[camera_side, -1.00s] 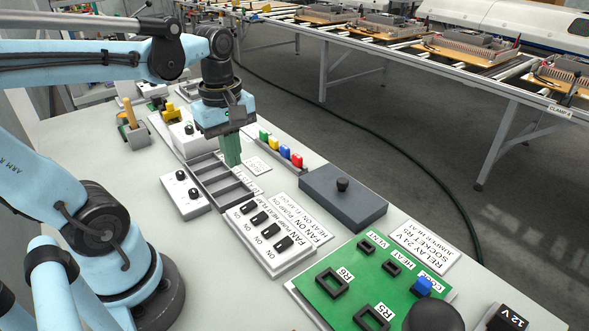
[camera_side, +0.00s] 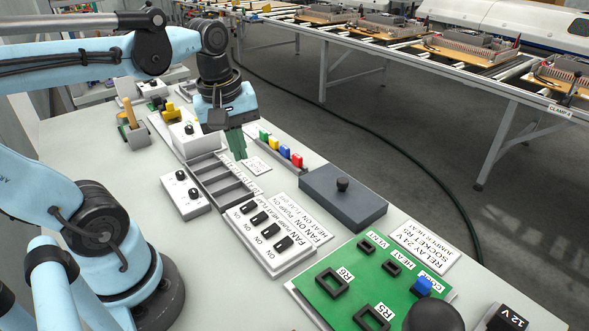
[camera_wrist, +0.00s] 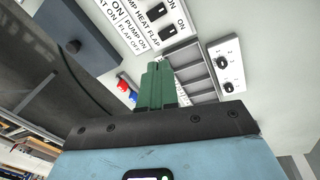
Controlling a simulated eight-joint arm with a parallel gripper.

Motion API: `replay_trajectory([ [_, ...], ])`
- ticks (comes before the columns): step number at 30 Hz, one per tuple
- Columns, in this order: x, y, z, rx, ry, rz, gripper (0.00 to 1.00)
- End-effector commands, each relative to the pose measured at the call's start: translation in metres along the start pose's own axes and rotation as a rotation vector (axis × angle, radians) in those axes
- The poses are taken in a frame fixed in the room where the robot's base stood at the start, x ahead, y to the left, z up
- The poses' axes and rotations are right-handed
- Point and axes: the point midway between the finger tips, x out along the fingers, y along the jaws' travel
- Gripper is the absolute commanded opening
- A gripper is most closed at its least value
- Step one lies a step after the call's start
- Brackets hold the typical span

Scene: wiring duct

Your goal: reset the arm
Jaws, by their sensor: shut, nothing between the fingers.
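My gripper (camera_side: 237,146) has green fingers that are shut with nothing between them. In the side view it hangs above the table, over the far right edge of the grey slotted tray (camera_side: 236,190). The wrist view also shows the shut green fingers (camera_wrist: 155,84), with the slotted tray (camera_wrist: 192,70) just beyond them. I cannot tell the exact height of the fingertips above the table.
A rack of coloured pieces (camera_side: 283,151) stands right of my gripper. A dark grey box with a knob (camera_side: 343,200), a switch panel (camera_side: 265,238) and a green relay board (camera_side: 365,275) lie nearer. A two-knob box (camera_side: 185,193) is left of the tray.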

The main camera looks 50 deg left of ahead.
Motion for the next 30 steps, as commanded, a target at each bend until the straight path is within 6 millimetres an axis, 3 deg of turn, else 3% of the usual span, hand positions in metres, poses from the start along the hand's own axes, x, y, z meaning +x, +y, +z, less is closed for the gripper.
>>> replay_trajectory([
  [6, 0.021, 0.025, 0.018, 0.593, 0.145, 0.179, 0.0],
  [13, 0.031, 0.044, 0.034, 1.059, 0.321, 0.285, 0.0],
  [16, 0.032, 0.048, 0.037, 1.158, 0.368, 0.303, 0.03],
  [22, 0.032, 0.04, 0.026, 1.216, 0.301, 0.213, 0.32],
  [30, 0.022, 0.002, -0.002, 1.231, -0.036, -0.024, 0.32],
])
